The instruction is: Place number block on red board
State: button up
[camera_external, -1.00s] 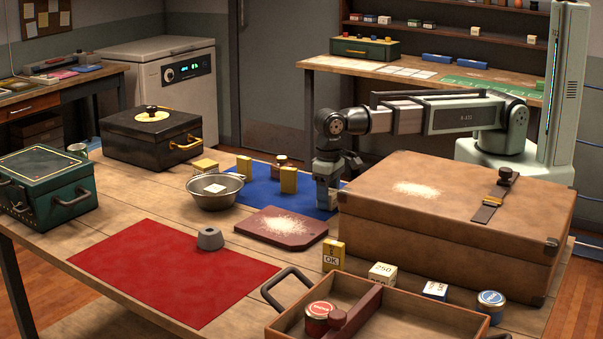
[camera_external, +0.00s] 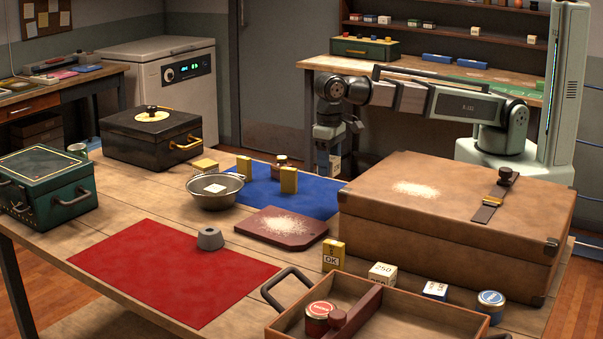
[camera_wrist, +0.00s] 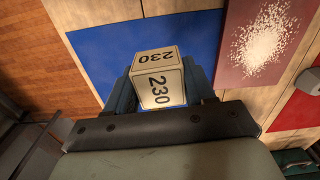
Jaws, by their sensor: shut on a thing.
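My gripper (camera_external: 326,162) is shut on a white block marked 230 (camera_wrist: 161,88). In the wrist view the block sits between the two fingers, with the blue mat (camera_wrist: 105,60) below it. In the external view the gripper is raised above the far right end of the blue mat (camera_external: 262,190); the block is mostly hidden there. The flat red board (camera_external: 165,275) lies at the front left of the table, far from my gripper. A red edge shows in the wrist view (camera_wrist: 298,114).
A dark red board with pale powder (camera_external: 275,226) and a metal strainer bowl (camera_external: 213,198) lie between my gripper and the red board. Yellow blocks (camera_external: 289,180) stand on the blue mat. A large brown case (camera_external: 440,250) and an open tray (camera_external: 290,325) occupy the right.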

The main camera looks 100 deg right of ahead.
jog(key=shift+a+r, duration=0.2)
jog(key=shift+a, duration=0.2)
jog(key=w+a+n, duration=0.1)
jog(key=w+a, duration=0.5)
jog(key=a, duration=0.1)
jog(key=r+m, duration=0.1)
jog(key=m, duration=0.1)
send_over(284, 225)
jog(key=shift+f, duration=4.5)
jog(key=shift+f, duration=0.1)
jog(key=o, duration=1)
notch_tip(284, 225, up, 12)
jog(key=shift+r, duration=0.15)
